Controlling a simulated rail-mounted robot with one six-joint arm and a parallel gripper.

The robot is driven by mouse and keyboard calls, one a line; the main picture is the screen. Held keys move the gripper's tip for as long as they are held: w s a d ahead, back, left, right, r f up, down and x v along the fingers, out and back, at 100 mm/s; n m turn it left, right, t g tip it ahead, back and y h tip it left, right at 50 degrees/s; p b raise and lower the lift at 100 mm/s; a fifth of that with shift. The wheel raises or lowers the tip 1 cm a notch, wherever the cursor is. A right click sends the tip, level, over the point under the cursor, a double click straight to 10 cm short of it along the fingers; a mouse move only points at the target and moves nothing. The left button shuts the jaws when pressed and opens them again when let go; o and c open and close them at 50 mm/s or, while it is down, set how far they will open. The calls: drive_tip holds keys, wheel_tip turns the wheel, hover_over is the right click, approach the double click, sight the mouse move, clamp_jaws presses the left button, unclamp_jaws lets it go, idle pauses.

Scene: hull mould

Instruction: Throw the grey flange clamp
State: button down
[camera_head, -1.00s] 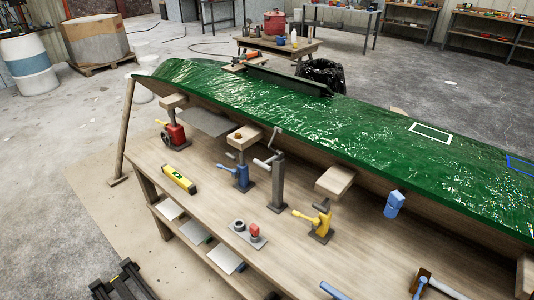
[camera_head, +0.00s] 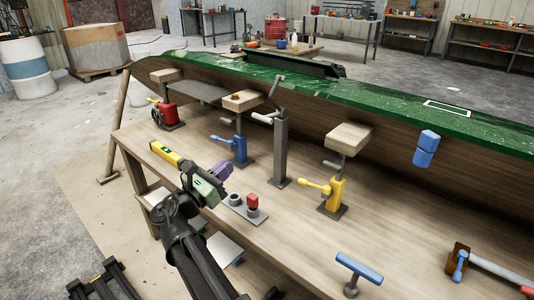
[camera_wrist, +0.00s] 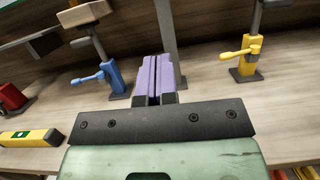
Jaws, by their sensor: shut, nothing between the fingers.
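The grey flange clamp (camera_head: 281,150) stands upright on the bench, between the blue and yellow clamps. A light grey handle sticks out left near its top, and a thin angled arm rises above it against the hull edge. In the wrist view, part of its grey post (camera_wrist: 167,28) shows behind my fingers; its top is out of that view. My gripper (camera_head: 222,168), with purple fingers, is shut and empty. It is over the bench, left of and lower than the clamp's top, apart from it. The purple fingers (camera_wrist: 153,70) point toward the post in the wrist view.
A blue clamp (camera_head: 240,150) and a yellow clamp (camera_head: 333,194) flank the grey one; a red clamp (camera_head: 167,113) stands further left. A yellow level (camera_head: 166,152) and a plate with fittings (camera_head: 243,209) lie near my gripper. The green hull (camera_head: 380,100) overhangs behind.

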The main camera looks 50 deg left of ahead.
drive_tip(key=w+a+r+p, duration=0.1)
drive_tip(key=w+r+p, duration=0.6)
drive_tip(key=w, duration=0.3)
drive_tip(key=shift+w+a+n, duration=0.3)
drive_tip(key=shift+w+a, duration=0.1)
drive_tip(key=shift+f, duration=0.1)
